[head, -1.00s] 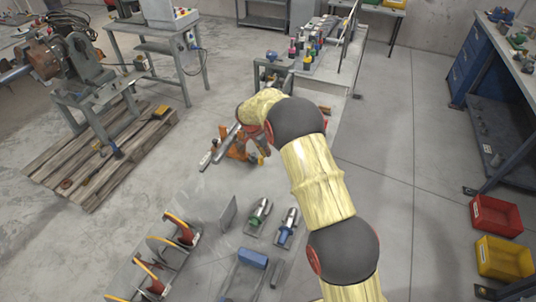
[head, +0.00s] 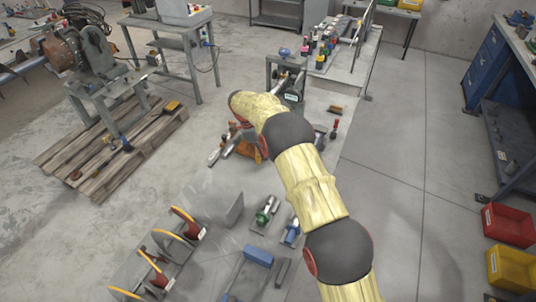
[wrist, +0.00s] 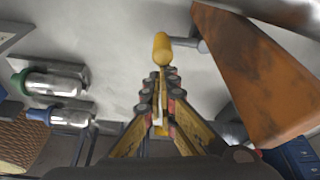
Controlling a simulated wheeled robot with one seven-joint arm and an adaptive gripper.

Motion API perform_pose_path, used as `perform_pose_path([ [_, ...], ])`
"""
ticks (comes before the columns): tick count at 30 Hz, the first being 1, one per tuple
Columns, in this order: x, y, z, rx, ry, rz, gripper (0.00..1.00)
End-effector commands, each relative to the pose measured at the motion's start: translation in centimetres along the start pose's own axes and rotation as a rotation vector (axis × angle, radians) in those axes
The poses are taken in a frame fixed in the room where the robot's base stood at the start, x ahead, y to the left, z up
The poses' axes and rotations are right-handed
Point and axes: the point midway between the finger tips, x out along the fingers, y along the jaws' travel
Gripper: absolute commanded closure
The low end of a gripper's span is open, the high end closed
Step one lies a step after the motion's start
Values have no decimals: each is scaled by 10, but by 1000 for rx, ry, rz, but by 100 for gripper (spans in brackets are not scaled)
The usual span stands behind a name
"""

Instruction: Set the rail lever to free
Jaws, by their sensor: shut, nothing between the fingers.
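In the wrist view a yellow rounded knob (wrist: 162,48) on a short grey shaft (wrist: 188,45) looks like the rail lever's handle. My gripper (wrist: 161,80) points at it from below, fingers together and empty. Its tips look close to the knob or overlap it; I cannot tell whether they touch. A rusty orange metal part (wrist: 255,75) stands right of the knob. In the head view, an orange mechanism (head: 243,142) lies under the end of my arm, which hides part of it. My gripper and the lever's setting cannot be made out there.
Green (head: 266,212) and blue (head: 291,232) fittings lie near the front. A wooden pallet (head: 110,150) carries a motor. Red (head: 509,224) and yellow (head: 512,268) bins are at right. The floor right of my arm is clear.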

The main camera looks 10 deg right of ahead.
Motion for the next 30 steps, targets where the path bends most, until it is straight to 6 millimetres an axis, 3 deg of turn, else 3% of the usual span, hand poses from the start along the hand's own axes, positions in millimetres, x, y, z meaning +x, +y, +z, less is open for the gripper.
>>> perform_pose_path([
  [17, -2, 3, 8, -9, 0, -2, 100],
  [30, 1, 0, 2, -9, -1, -2, 100],
])
